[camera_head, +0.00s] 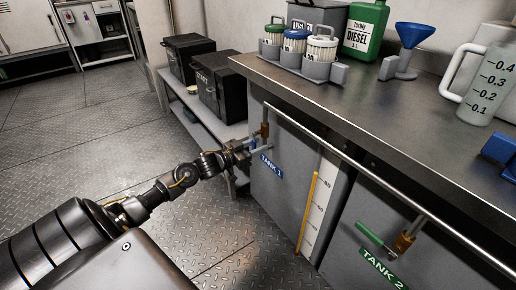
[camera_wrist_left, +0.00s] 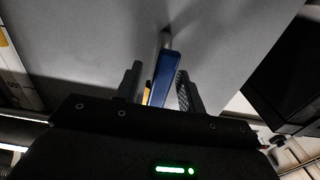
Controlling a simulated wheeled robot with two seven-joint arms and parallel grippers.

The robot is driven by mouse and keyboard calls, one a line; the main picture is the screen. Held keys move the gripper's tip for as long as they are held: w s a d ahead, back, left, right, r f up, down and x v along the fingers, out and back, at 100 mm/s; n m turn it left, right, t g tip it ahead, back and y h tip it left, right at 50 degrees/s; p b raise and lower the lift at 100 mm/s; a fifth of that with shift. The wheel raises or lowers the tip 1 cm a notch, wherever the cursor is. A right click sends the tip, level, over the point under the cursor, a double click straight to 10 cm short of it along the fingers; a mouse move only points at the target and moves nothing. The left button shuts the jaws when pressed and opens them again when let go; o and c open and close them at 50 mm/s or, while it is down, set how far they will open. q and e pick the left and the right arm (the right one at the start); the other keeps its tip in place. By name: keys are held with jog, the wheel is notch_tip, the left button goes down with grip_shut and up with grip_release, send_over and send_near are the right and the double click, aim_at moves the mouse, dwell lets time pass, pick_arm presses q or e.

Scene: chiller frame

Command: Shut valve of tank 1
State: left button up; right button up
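Tank 1 (camera_head: 288,190) is a grey tank front with a blue "TANK 1" label (camera_head: 271,165), under the worktop. Its brass valve (camera_head: 265,130) is near the tank's upper left, by the metal rail. My left gripper (camera_head: 257,146) is at this valve and partly hides its blue handle. In the left wrist view the blue handle (camera_wrist_left: 166,76) lies between the two fingers of my left gripper (camera_wrist_left: 158,88). The fingers are apart, with a gap on the handle's left side; the handle is close to the right finger. My right gripper is not in view.
Tank 2's valve has a green handle (camera_head: 370,235) at lower right. A metal rail (camera_head: 350,162) runs along the worktop edge (camera_head: 400,150). Black boxes (camera_head: 222,92) stand on a low shelf to the left. Bottles, a blue funnel (camera_head: 410,36) and a measuring jug (camera_head: 487,85) stand on top.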

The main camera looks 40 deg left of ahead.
pick_arm(q)
jog(key=shift+w+d, duration=0.15)
jog(key=shift+w, duration=0.3)
grip_shut()
